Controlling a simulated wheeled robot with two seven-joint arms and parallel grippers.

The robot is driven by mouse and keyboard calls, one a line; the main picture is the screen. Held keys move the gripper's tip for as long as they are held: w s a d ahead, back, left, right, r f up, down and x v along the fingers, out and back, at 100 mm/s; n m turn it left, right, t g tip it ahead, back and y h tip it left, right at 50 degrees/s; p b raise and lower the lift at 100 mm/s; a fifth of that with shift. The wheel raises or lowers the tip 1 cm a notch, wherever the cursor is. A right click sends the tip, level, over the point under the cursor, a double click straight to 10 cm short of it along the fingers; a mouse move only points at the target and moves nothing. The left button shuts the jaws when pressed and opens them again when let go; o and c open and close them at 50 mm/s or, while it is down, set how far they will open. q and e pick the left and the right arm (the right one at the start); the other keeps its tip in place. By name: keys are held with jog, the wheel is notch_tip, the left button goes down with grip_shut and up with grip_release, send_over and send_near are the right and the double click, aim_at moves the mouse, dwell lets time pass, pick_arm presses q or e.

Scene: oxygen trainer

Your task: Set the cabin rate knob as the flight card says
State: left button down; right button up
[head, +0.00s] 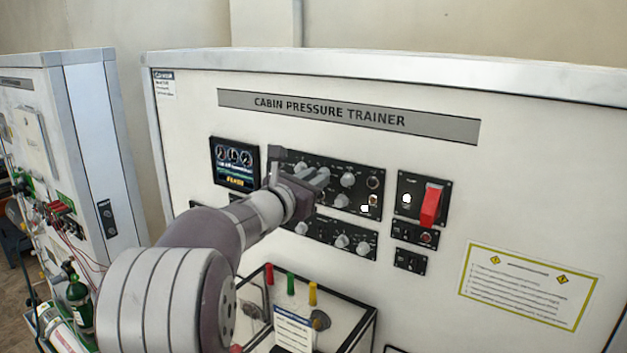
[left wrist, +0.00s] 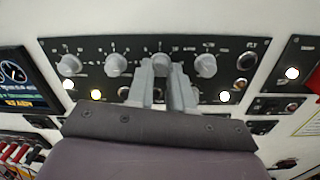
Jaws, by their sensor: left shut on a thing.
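The upper black panel (head: 335,166) on the cabin pressure trainer carries a row of grey knobs. My left gripper (head: 318,178) reaches it from the left. In the left wrist view, the fingers of the left gripper (left wrist: 168,80) are shut on the third grey knob (left wrist: 160,59) from the left, right at the panel. The knob's lower part is hidden by the fingers. Its label and pointer setting are too small to read. A white card (head: 293,330) stands at the front box; whether it is the flight card cannot be told. My right gripper is out of view.
Other knobs sit close on both sides, such as a grey knob (left wrist: 205,65) to the right. A red guarded switch (head: 431,205) is further right. A gauge screen (head: 235,163) is left. A box with coloured levers (head: 291,283) stands below.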

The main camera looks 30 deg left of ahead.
pick_arm(q)
jog(key=shift+f, duration=0.1)
jog(key=m+b, duration=0.8)
jog(key=b, duration=0.5)
jog(key=shift+m+b, duration=0.4)
jog(key=c, duration=1)
grip_release()
jog(key=shift+w, duration=0.1)
jog(key=s+b, duration=0.5)
jog(key=s, duration=0.7)
jog(key=shift+a+f+b, duration=0.2)
jog(key=shift+a+b, duration=0.2)
jog(key=shift+a, duration=0.05)
